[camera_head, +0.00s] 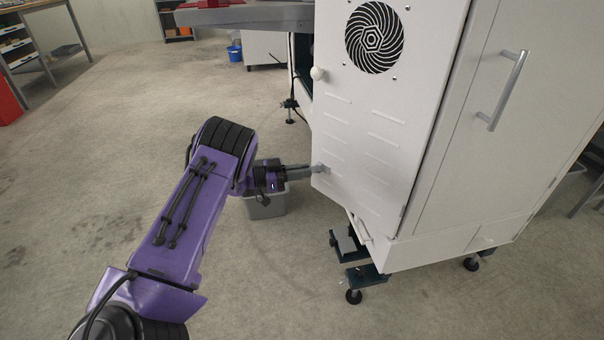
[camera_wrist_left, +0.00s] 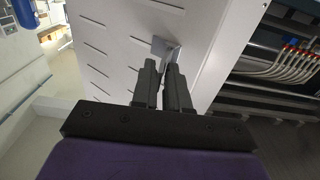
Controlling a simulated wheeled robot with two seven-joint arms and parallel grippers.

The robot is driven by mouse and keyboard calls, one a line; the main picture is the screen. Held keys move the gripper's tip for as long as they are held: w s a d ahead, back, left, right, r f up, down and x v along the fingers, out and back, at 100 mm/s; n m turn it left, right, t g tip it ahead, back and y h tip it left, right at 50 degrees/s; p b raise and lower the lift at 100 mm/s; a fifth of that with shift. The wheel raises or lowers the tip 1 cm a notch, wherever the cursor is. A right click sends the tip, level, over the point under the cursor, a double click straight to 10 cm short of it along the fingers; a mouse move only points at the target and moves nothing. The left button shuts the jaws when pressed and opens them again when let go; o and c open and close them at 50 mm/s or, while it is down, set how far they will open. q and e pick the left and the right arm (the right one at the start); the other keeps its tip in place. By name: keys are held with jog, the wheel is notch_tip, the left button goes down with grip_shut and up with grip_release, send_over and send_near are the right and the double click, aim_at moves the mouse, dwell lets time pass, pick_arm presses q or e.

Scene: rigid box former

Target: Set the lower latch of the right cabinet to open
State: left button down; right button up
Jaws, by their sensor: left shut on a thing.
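The white right cabinet (camera_head: 377,120) stands in the upper right of the head view, with a round fan grille on its slotted panel. Its lower latch (camera_head: 323,168) is a small grey piece near the panel's lower left edge. My left gripper (camera_head: 312,170) reaches it from the left and is shut on it. In the left wrist view the fingers (camera_wrist_left: 165,72) close on the latch (camera_wrist_left: 165,46), whose grey plate shows just beyond the tips. The fingers hide part of the latch. A rounded upper latch (camera_head: 318,73) sits higher on the same edge. My right gripper is out of view.
A grey bin (camera_head: 265,204) stands on the floor beneath my left gripper. The cabinet's feet and dark brackets (camera_head: 358,272) stick out below it. Hoses with red fittings (camera_wrist_left: 290,55) show beside the panel in the wrist view. The floor at left is largely clear.

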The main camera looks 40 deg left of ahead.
pick_arm(q)
jog(key=shift+a, duration=0.3)
jog(key=c, duration=1.3)
grip_release()
jog(key=shift+s, duration=0.1)
jog(key=p+v, duration=0.2)
jog(key=v, duration=0.8)
jog(key=shift+s+a, duration=0.15)
